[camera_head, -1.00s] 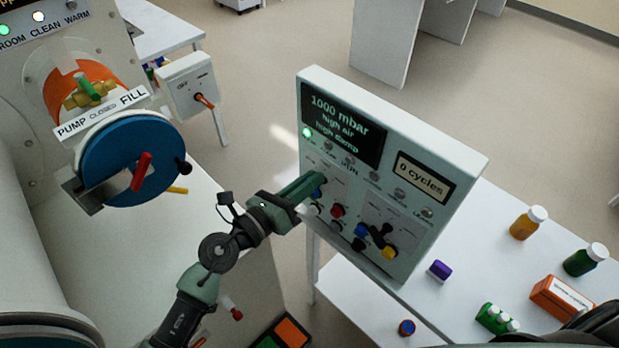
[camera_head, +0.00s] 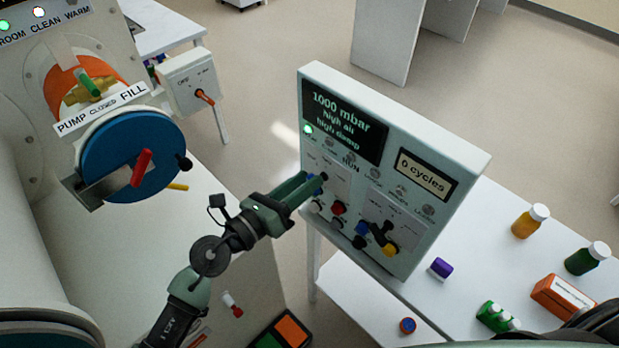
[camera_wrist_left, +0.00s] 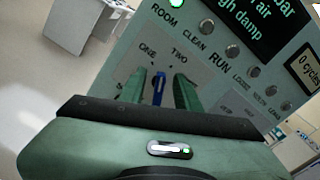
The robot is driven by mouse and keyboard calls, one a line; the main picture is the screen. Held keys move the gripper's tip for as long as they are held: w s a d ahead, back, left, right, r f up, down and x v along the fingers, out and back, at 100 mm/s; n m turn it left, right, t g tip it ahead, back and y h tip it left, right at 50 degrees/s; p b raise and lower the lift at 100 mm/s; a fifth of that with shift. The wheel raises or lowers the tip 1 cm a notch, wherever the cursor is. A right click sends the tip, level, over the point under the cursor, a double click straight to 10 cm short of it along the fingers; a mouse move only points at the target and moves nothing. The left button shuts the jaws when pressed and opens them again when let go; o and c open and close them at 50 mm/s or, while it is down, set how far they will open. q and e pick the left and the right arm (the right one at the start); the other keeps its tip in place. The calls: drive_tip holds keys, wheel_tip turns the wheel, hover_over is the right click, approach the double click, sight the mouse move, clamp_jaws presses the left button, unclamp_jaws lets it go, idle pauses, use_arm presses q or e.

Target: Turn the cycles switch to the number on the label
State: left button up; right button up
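The control panel (camera_head: 437,205) is a pale upright box with a screen and a display reading "0 cycles" (camera_head: 425,174). My left gripper (camera_head: 314,186) is at the panel's upper-left switch plate. In the left wrist view, its two green fingers (camera_wrist_left: 161,92) stand on either side of a blue switch lever (camera_wrist_left: 159,88), with gaps visible, so it is open around it. The words ONE and TWO show above the lever, which points roughly up between them. Other plate markings are partly hidden by the fingers. An orange box with a white label (camera_head: 563,298) lies on the table; its print is too small to read.
Other knobs, red (camera_head: 338,208) and yellow (camera_head: 391,249), sit close below and right on the panel. Bottles, including a yellow one (camera_head: 524,224) and a green one (camera_head: 581,261), stand on the white table. A blue round port (camera_head: 127,155) is on the left.

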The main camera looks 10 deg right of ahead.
use_arm(q)
drive_tip(key=b+v, duration=0.1)
drive_tip(key=v, duration=0.5)
idle(0.3)
